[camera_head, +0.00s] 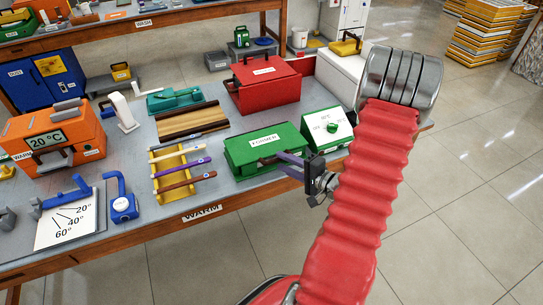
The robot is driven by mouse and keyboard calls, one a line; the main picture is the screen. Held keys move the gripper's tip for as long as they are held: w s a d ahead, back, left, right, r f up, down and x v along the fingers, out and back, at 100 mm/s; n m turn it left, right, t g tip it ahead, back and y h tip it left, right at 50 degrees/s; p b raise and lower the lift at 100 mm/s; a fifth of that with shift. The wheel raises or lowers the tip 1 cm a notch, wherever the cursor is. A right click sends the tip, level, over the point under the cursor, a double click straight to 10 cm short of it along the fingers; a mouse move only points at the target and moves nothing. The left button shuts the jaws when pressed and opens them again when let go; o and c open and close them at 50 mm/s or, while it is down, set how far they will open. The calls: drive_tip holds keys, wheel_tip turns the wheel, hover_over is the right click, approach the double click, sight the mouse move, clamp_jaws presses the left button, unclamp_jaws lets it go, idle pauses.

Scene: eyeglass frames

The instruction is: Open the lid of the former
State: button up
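The former (250,160) is a green box with a label on top, near the front edge of the table. Its lid (285,133) looks closed. A dark bar that looks like a handle shows at its front. My gripper (279,161) is at the front right of the box, with its two purple-grey fingers pointing left toward that bar. The fingertips look apart, one above the other. Whether they touch the bar is too small to tell. My red ribbed arm comes in from the lower right and covers the area right of the box.
A white and green dial box (328,130) stands right beside the former. A red case (267,85) is behind it. A yellow rack (170,185) with several rods is to the left. The tiled floor (470,200) at the right is clear.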

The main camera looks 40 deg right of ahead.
sight(269, 154)
drive_tip(key=shift+x, duration=3.35)
drive_tip(key=shift+c, duration=0.2)
clamp_jaws()
drive_tip(key=shift+d, duration=0.25)
drive_tip(key=shift+a+r, duration=0.1)
